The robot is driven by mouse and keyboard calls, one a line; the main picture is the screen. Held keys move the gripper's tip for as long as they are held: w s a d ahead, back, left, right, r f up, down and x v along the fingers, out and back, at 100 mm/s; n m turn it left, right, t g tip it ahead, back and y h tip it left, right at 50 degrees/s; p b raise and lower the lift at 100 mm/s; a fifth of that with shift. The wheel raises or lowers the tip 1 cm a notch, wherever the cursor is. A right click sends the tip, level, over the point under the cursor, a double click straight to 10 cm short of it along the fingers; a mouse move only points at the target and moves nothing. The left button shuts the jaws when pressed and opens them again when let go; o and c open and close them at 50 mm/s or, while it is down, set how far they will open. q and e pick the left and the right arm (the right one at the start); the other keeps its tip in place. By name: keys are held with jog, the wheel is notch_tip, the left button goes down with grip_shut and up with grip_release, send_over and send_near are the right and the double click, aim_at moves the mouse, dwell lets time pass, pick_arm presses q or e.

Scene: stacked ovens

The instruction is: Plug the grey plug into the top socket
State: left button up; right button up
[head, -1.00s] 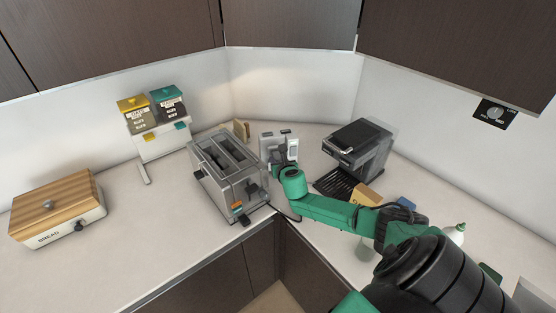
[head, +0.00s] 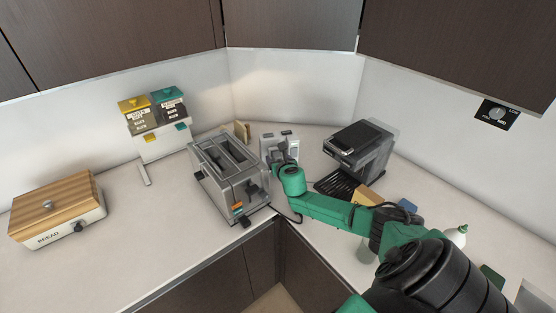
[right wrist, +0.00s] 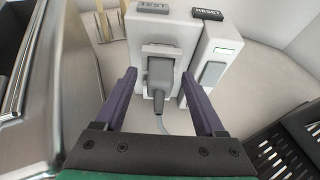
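The white socket unit (head: 267,146) stands on the counter in the back corner, between toaster and coffee machine. In the right wrist view the unit (right wrist: 178,18) has TEST and RESET buttons on top. The dark grey plug (right wrist: 160,76) is upright against its front face, with a grey cord (right wrist: 160,122) hanging below. I cannot tell how deep it sits, and the socket behind it is hidden. My right gripper (right wrist: 159,74) is open, its purple fingers on either side of the plug with gaps. In the head view my right gripper (head: 285,153) is in front of the unit. My left gripper is out of view.
A metal toaster (head: 226,172) stands close to the left of my right gripper. A black coffee machine (head: 362,148) stands to the right. A bread box (head: 58,210) and a dispenser rack (head: 158,143) are further left. Dark cupboards (head: 290,22) hang above.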

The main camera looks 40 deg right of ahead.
jog(key=v, duration=1.4)
jog(key=shift+s+a, duration=0.2)
